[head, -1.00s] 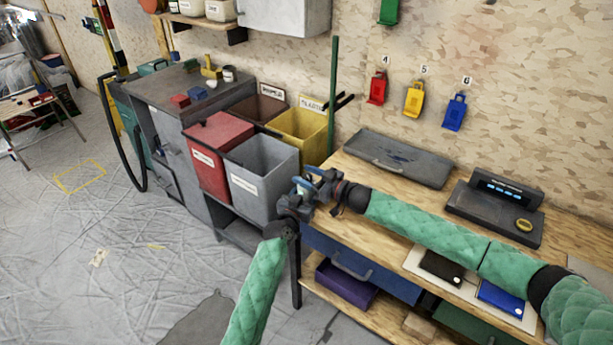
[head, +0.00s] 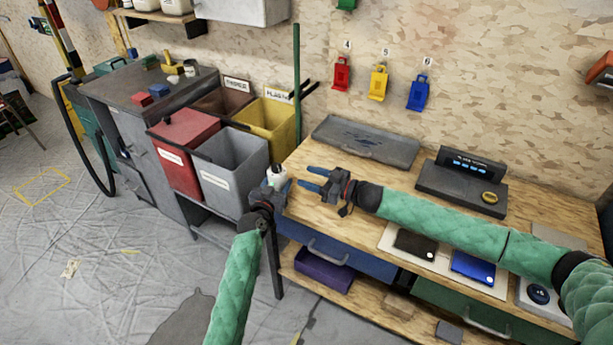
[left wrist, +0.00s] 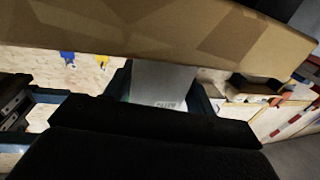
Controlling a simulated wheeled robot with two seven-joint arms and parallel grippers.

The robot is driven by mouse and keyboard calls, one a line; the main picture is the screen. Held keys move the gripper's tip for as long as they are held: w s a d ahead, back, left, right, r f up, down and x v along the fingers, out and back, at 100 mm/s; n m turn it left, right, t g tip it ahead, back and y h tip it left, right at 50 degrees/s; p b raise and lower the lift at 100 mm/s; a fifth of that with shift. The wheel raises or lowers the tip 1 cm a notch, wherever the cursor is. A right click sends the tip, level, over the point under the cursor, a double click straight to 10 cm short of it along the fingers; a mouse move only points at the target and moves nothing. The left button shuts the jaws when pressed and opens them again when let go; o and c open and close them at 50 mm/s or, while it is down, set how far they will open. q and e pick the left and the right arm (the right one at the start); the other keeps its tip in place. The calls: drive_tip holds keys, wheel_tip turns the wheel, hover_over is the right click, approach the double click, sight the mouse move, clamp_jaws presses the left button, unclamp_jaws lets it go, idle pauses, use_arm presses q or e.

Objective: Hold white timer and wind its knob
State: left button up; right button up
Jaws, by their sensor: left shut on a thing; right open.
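The white timer (head: 277,174) is small and sits in my left gripper (head: 275,185), at the front left corner of the workbench. In the left wrist view a pale block with faint lettering, the timer (left wrist: 162,82), is between the blue fingers of the left gripper (left wrist: 162,95). My right gripper (head: 312,181) is open and empty, its blue fingers pointing left toward the timer with a gap between them. The knob is too small to make out.
The wooden workbench (head: 350,215) carries a grey tray (head: 366,142) and a dark device with a display (head: 462,180). A grey bin (head: 235,170) stands just behind the left gripper. A tan surface (left wrist: 150,28) fills the top of the left wrist view.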

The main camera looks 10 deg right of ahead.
use_arm(q)
drive_tip(key=o, duration=1.1)
drive_tip(key=shift+o, duration=0.2)
